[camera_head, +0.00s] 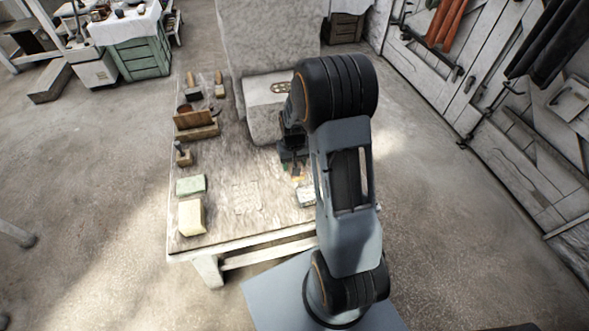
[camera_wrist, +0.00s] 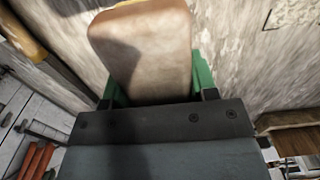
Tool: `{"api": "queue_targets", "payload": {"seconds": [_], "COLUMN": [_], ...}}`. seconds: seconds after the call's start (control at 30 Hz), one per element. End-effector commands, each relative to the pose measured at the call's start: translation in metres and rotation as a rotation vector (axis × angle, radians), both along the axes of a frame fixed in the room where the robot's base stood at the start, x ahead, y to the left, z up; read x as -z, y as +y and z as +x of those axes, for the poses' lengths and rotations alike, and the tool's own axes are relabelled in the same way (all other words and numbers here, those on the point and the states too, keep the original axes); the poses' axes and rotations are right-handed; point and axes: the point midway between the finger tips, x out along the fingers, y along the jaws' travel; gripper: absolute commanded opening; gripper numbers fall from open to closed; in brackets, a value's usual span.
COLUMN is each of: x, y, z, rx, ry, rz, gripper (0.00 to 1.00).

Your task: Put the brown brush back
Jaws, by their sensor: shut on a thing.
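My gripper (camera_wrist: 155,88) is shut on a tan-brown, rounded block (camera_wrist: 145,45), which looks like the back of the brown brush. Its green fingers lie at both sides of the block, and its bristles cannot be made out. In the head view my gripper (camera_head: 293,158) is above the right part of the worktable (camera_head: 225,222), mostly hidden by my arm. The brush cannot be clearly told there.
A brown wooden holder (camera_head: 197,130) stands at the table's left, with small brush-like tools (camera_head: 192,92) behind it. A green block (camera_head: 191,185) and a cream block (camera_head: 191,217) lie nearer. A pale stone block (camera_head: 262,108) stands behind my gripper. The table's middle is mostly clear.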

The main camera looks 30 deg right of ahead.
Motion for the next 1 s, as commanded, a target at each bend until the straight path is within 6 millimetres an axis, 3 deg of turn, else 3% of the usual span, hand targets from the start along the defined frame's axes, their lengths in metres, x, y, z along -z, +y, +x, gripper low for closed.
{"api": "queue_targets", "payload": {"seconds": [0.37,0.6,1.0], "x": [0.018,0.047,0.051], "y": [-0.010,-0.009,-0.009], "z": [0.011,0.011,0.011], "rx": [0.002,0.001,0.001], "ry": [-0.001,0.000,-0.002], "rz": [0.000,0.000,0.000], "gripper": [0.27,0.27,0.27]}}
